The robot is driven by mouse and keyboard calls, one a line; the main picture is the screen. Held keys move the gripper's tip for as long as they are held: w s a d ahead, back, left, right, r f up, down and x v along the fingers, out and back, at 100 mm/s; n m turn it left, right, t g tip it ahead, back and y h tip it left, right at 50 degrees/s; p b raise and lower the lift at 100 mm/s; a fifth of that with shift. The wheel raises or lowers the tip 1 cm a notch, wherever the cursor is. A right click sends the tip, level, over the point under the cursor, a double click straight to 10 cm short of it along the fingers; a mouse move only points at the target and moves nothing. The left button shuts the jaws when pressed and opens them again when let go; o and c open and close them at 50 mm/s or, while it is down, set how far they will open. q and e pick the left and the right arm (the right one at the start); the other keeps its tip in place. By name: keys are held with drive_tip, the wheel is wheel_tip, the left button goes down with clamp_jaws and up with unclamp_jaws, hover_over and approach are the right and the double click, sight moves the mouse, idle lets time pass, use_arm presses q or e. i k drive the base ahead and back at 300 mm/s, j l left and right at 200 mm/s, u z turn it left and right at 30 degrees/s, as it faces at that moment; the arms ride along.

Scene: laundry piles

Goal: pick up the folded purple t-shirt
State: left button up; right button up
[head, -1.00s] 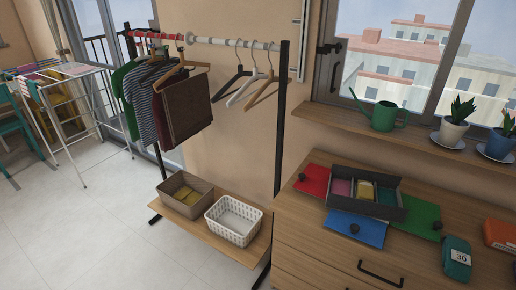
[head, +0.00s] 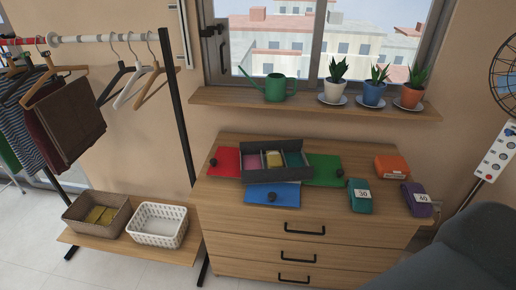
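A folded purple bundle (head: 417,199), which looks like the purple t-shirt, lies on the right end of the wooden dresser top (head: 330,212). A white label marked 40 is on it. A folded teal bundle (head: 360,196) labelled 30 lies to its left. A folded orange bundle (head: 391,167) with a white label lies behind them. Neither of my grippers shows in the head view.
A dark divided box (head: 275,157) stands among red (head: 226,162), blue (head: 272,195) and green (head: 325,171) flat pieces on the dresser. A dark grey rounded shape (head: 465,255) fills the lower right corner. A fan (head: 506,85) stands at far right.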

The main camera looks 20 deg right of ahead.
sight(417, 199)
drive_tip(key=z, duration=2.8)
